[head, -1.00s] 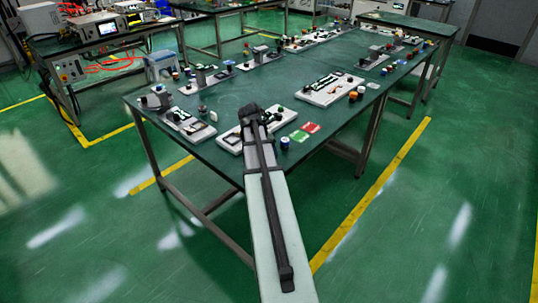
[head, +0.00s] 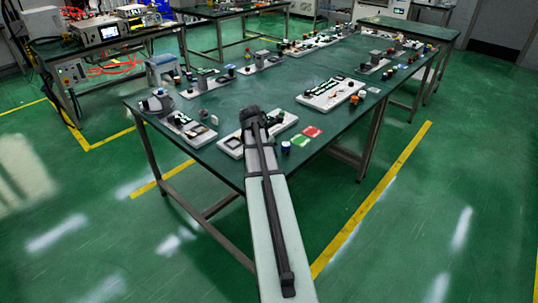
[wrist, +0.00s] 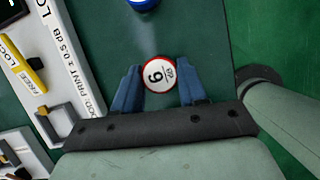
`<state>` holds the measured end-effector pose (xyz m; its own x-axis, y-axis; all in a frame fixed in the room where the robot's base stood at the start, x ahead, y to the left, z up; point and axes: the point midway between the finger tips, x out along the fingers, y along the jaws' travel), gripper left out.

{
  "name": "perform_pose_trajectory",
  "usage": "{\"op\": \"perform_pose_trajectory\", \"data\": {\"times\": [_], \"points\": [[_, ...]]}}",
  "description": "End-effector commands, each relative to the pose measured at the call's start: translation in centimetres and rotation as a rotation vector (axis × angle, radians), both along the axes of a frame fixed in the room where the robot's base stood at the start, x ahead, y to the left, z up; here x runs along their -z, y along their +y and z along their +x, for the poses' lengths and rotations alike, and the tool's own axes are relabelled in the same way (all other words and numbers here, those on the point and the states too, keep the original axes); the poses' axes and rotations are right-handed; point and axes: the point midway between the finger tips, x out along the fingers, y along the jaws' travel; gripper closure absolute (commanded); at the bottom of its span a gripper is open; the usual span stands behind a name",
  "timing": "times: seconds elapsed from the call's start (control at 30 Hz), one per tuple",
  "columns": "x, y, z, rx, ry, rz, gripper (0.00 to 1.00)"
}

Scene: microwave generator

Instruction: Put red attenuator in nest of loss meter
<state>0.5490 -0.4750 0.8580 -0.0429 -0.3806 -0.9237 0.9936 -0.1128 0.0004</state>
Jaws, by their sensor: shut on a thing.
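In the wrist view, my gripper (wrist: 157,90) has its two blue fingers shut on the red attenuator (wrist: 159,74). Its round white top has a red rim and a dark 6 or 9 on it. A white board with "GOOD: PRINT ± 0.5 dB" (wrist: 95,100) lies to the left of the fingers, apart from them. It carries a grey open square frame (wrist: 62,124) that looks like a nest; only part of the label "LO" shows. In the head view, my gripper (head: 250,118) is over the near end of the table, and the attenuator is hidden there.
A blue-topped cylinder (wrist: 142,3) stands ahead of the fingers; it also shows in the head view (head: 286,147). A yellow part (wrist: 31,72) sits on the white board. Other boards (head: 330,95) stand farther along the table.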

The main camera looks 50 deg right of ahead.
Motion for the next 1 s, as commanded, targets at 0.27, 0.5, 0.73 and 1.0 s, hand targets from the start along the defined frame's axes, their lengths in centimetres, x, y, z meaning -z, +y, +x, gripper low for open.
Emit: {"op": "perform_pose_trajectory", "data": {"times": [0.27,0.5,0.73,1.0], "points": [[-3.0,0.1,-0.7,0.002,-0.001,0.000,1.00],[-2.8,0.3,-6.8,0.004,0.000,0.000,1.00],[-2.8,0.3,-12.4,0.004,-0.001,0.000,1.00],[-2.8,0.1,-16.6,0.002,0.000,-0.001,1.00]]}}
